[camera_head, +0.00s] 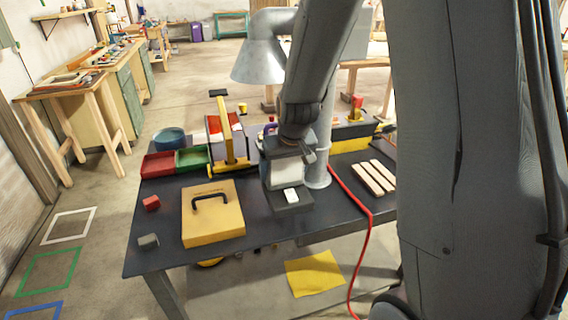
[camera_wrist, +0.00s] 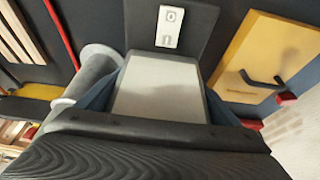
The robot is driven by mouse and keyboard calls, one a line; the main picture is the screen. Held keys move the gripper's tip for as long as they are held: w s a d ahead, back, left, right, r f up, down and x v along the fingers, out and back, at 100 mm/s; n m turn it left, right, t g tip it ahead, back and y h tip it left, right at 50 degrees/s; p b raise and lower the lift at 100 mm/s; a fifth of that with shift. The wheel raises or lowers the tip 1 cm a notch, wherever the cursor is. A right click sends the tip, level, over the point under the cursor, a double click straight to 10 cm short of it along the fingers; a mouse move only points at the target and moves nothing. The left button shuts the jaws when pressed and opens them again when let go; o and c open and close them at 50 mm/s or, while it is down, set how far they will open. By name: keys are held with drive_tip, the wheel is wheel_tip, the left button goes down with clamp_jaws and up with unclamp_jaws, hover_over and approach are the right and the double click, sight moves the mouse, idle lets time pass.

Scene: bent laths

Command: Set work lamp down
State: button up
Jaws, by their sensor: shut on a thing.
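The work lamp appears to be the block with a pale grey panel (camera_head: 286,172) and a dark base carrying a white switch plate. It is upright at the middle of the dark workbench (camera_head: 163,253). My gripper (camera_head: 289,148) comes down from above and is shut on it. In the wrist view the lamp's pale panel (camera_wrist: 157,92) fills the middle, with a finger of my gripper (camera_wrist: 158,100) on each side. The dark base reaches out beyond the panel. I cannot tell whether the base touches the bench top.
A grey upright pipe (camera_head: 318,165) stands close to the lamp's right. A yellow case (camera_head: 212,215) with a black handle lies to its left. A red cable (camera_head: 354,199) and several wooden laths (camera_head: 373,178) lie to the right. Red and green bins (camera_head: 193,157) stand behind the case.

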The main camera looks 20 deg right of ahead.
sight(284, 182)
drive_tip(key=shift+f, duration=1.95)
drive_tip(key=shift+f, duration=0.1)
drive_tip(key=o, duration=2)
